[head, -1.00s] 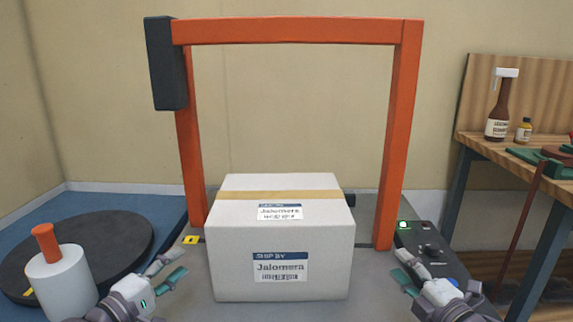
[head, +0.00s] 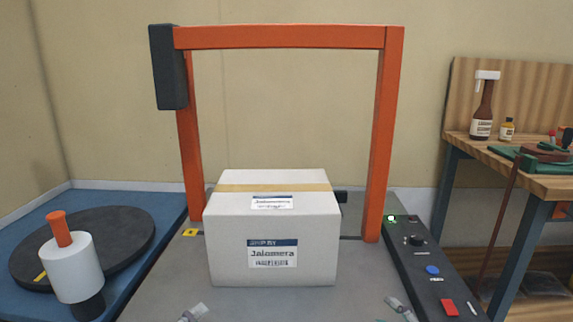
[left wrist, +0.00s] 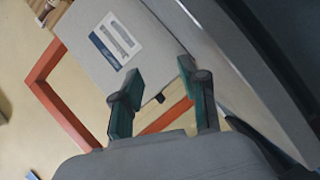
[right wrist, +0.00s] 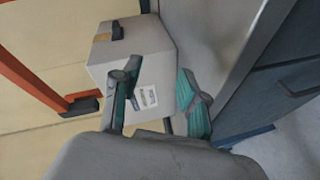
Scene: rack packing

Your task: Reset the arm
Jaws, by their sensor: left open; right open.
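My left gripper (left wrist: 158,82) is open and empty in the left wrist view. Only a fingertip of it shows at the bottom edge of the head view. My right gripper (right wrist: 155,76) is open and empty in the right wrist view, and its tip also shows at the bottom edge of the head view (head: 400,308). Both grippers are apart from the white box (head: 270,235), on the near side of it, one to each side. The box stands upright and closed with a tape strip and labels. My arms are mostly hidden below the head view.
An orange frame (head: 280,38) arches over the grey table (head: 160,290) behind the box. A control panel (head: 425,265) with buttons lies at right. A wrapping turntable (head: 120,235) with a white roll (head: 75,270) is at left. A wooden bench (head: 530,180) stands far right.

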